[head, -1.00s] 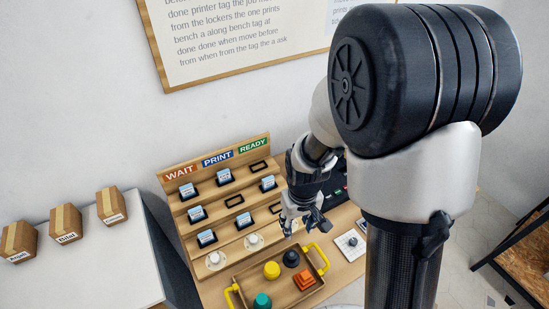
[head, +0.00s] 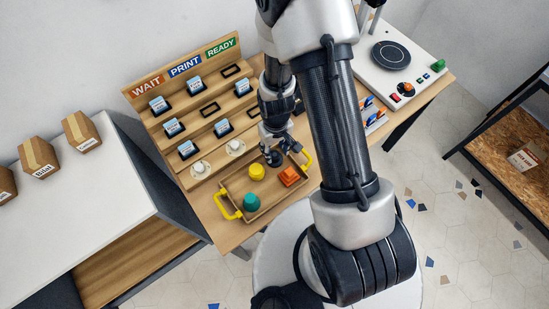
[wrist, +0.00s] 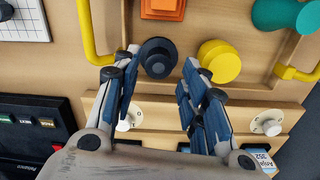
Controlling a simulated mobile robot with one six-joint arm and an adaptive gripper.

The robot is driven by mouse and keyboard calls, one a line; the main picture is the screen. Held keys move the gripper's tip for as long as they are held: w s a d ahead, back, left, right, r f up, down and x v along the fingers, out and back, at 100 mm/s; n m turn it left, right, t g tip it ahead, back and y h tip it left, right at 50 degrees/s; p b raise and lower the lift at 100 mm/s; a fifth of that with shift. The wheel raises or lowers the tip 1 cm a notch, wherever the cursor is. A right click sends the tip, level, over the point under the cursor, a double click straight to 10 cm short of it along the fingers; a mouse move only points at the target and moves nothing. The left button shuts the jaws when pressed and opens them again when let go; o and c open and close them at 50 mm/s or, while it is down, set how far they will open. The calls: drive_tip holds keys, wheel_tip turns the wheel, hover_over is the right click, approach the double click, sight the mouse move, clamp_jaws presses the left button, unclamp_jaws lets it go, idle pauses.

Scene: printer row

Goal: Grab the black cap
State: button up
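The black cap (wrist: 158,57) is a round, dark knob standing in the wooden tray (head: 222,188).
A yellow cap (wrist: 219,61) stands close beside the right finger. An orange stepped piece (head: 289,177) and a teal cap (head: 251,202) share the tray. A yellow handle (wrist: 92,35) is near the left finger. The slotted rack (head: 198,112) stands behind the tray.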

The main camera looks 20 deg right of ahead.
sight(275, 154)
drive_tip(key=f, duration=0.1)
drive_tip(key=f+b, duration=0.1)
drive_tip(key=f, duration=0.1)
drive_tip(key=f+b, duration=0.1)
drive_tip(key=f, duration=0.1)
drive_tip(key=shift+w+f, duration=0.15)
drive_tip(key=shift+w, duration=0.2)
drive_tip(key=c, duration=0.8)
drive_tip(key=shift+o, duration=0.2)
